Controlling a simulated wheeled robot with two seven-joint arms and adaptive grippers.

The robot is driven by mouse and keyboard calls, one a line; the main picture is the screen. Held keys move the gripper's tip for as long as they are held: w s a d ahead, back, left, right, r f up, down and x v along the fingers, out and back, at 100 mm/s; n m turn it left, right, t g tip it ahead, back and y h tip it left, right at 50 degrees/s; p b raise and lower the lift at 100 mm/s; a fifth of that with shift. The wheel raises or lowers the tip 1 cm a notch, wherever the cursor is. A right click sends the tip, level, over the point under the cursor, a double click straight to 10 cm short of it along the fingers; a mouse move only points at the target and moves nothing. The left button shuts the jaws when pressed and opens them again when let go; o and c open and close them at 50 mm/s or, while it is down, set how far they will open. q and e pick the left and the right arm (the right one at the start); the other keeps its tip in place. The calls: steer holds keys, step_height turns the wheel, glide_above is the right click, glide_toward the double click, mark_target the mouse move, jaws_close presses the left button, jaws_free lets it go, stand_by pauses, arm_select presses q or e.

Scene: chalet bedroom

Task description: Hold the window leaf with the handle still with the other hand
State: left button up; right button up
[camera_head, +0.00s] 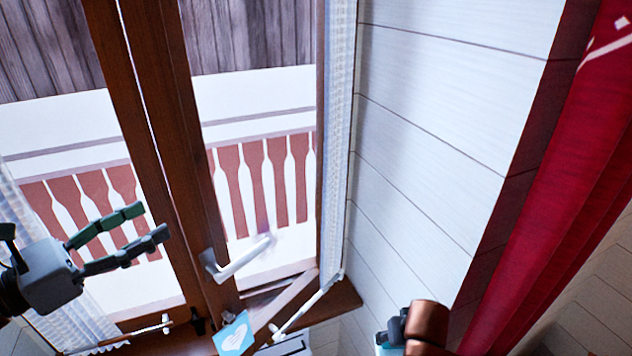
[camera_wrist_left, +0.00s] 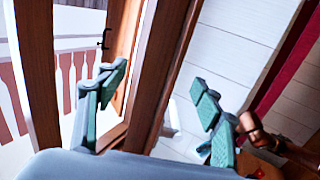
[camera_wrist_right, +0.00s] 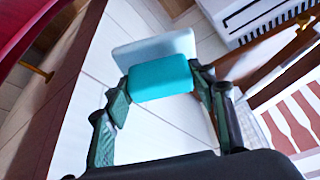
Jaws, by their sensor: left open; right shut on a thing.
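The window leaf with the handle (camera_head: 190,150) has a brown wooden frame and glass. Its white lever handle (camera_head: 240,257) sits low on the stile and points right. My left gripper (camera_head: 148,223) is open and empty, left of the stile, its fingers pointing toward it. In the left wrist view the brown stile (camera_wrist_left: 172,70) shows between the spread fingers; I cannot tell how far off it is, and I see no contact. My right gripper (camera_wrist_right: 163,88) is shut on a teal and pale block (camera_wrist_right: 155,82). It is mostly cut off at the bottom of the head view.
A brown sill (camera_head: 335,300) lies below the leaf, with a blue card with a white heart (camera_head: 233,335) near it. White curtain (camera_head: 335,150) and panelled wall (camera_head: 430,130) are right of the window. A red curtain (camera_head: 550,200) hangs farther right.

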mark_target(190, 199)
arm_select(q)
steer(key=p+x, duration=0.2)
steer(key=x, duration=0.7)
steer(key=shift+w+d, duration=0.1)
steer(key=shift+w, duration=0.05)
arm_select(e)
step_height(190, 199, up, 4)
steer(key=shift+f, duration=0.25)
arm_select(q)
steer(key=shift+c, duration=0.5)
steer(key=c, duration=0.9)
